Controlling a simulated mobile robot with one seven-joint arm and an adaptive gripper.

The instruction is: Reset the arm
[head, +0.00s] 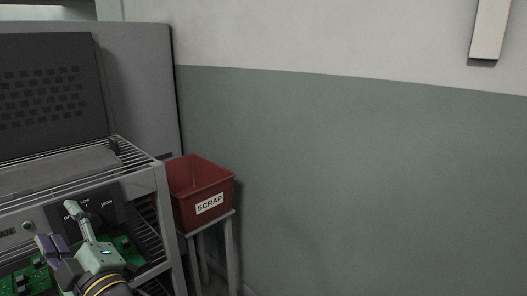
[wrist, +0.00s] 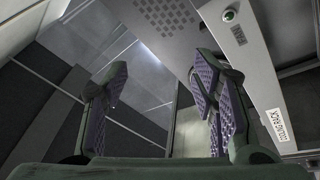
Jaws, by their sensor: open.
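My gripper (head: 58,226) is at the lower left of the head view, in front of the metal rack (head: 158,200). Its fingers are spread apart. In the wrist view my gripper (wrist: 160,82) shows two fingers with purple ridged pads, wide apart, with nothing between them. Green circuit boards (head: 128,250) lie on the rack's lower level, partly hidden behind my gripper and arm.
A red bin (head: 208,208) labelled SCRAP stands on a small metal stand (head: 233,245) right of the rack. A dark perforated panel (head: 45,90) rises behind the rack. A labelled grey panel (wrist: 262,75) is at right in the wrist view.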

